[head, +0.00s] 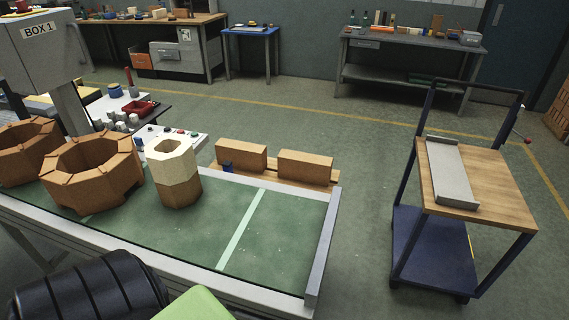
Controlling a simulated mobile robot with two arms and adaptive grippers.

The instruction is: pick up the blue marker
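I cannot make out a blue marker for certain. A small dark blue object (227,167) sits at the far edge of the green-topped bench (285,235), in front of the left one of two orange-brown bricks (241,155). It is too small to tell whether it is a marker.
Octagonal brick rings (92,172) and a cream-and-brown hollow block (173,165) stand on the bench's left part; its right part is clear. A trolley (490,185) carrying a metal tray (450,172) stands at right. A grey workbench (410,45) and a blue table (250,32) stand behind.

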